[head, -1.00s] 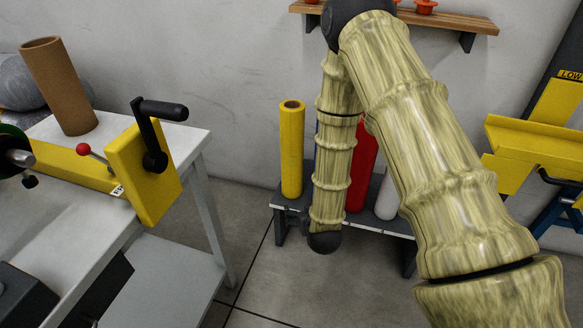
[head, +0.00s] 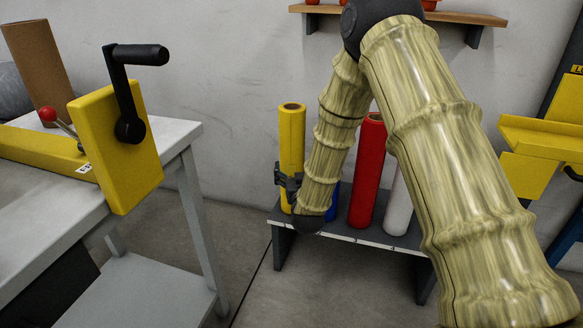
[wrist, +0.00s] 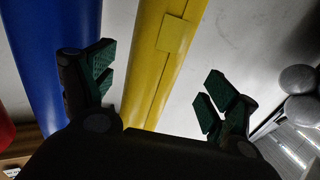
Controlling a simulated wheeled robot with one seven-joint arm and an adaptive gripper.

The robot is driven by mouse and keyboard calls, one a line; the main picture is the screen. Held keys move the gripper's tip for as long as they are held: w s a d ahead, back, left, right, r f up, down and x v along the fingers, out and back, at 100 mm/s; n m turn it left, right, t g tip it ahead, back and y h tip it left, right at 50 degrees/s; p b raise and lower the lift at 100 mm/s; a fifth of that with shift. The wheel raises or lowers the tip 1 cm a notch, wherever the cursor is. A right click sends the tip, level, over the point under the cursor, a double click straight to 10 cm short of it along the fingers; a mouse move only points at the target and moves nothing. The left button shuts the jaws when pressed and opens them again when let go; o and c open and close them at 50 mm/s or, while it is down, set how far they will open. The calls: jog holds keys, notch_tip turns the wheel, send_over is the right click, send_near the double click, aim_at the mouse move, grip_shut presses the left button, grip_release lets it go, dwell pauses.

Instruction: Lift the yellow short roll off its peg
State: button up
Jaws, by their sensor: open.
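The yellow short roll (head: 291,140) stands upright at the left end of a low grey rack in the head view. My gripper (head: 287,182) is at its lower part, at the end of my bent arm. In the wrist view the yellow roll (wrist: 165,60) runs between the two spread green-padded fingers of my gripper (wrist: 158,92), nearer the left finger. The fingers are open, with a gap visible on the right side. The peg is hidden inside the roll.
A blue roll (wrist: 45,60) is close beside my left finger in the wrist view. A red roll (head: 367,170) and a white roll (head: 397,205) stand further right on the rack (head: 375,237). A workbench (head: 185,135) with a yellow crank machine is at left.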

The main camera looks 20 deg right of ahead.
aim_at(294, 159)
jog(key=w, duration=0.3)
jog(key=shift+w+d+b, duration=0.15)
jog(key=shift+d+b, duration=0.1)
jog(key=shift+b, duration=0.15)
jog(key=shift+w+d+r+b, duration=0.1)
jog(key=shift+w+d+b, duration=0.1)
jog(key=shift+w+b, duration=0.45)
jog(key=shift+w+d+r+b, duration=0.1)
jog(key=shift+w+d+b, duration=0.1)
jog(key=shift+w, duration=0.8)
jog(key=shift+w+d+b, duration=0.2)
jog(key=shift+w+b, duration=0.25)
jog(key=shift+w, duration=0.4)
jog(key=c, duration=1.6)
jog(key=shift+r, duration=0.15)
jog(key=shift+c, duration=1.1)
